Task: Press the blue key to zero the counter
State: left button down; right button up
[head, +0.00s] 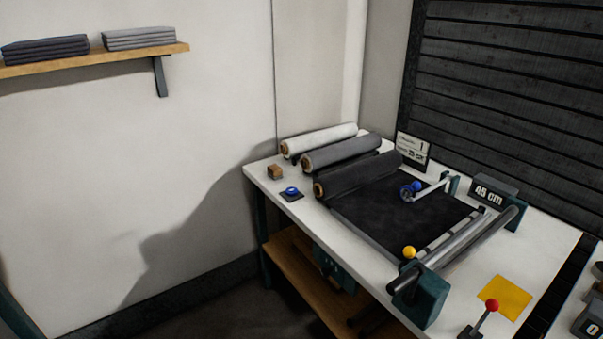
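A round blue key-like piece (291,191) sits on a small dark square pad at the left end of the white table. A counter (493,191) at the back right of the table reads "45 cm". A second dark box (591,325), cut off at the lower right edge, shows "0". A blue ball knob (417,186) and a blue-rimmed wheel stand over the dark cloth on a metal arm. Which blue part is the key is not labelled. Neither of my grippers shows in the head view.
Several rolls (340,150) lie at the back left of the table (262,170), beside a small wooden block (275,172). Dark cloth (400,215) spreads toward metal bars (465,250). A yellow knob (409,252), red-knobbed lever (491,306) and yellow sheet (505,298) are nearer.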

aim_at(290, 191)
jog(key=i+j+z, duration=0.3)
jog(key=i+j, duration=0.4)
jog(key=i, duration=0.25)
jog(key=i+j+z, duration=0.25)
jog(key=i+j, duration=0.6)
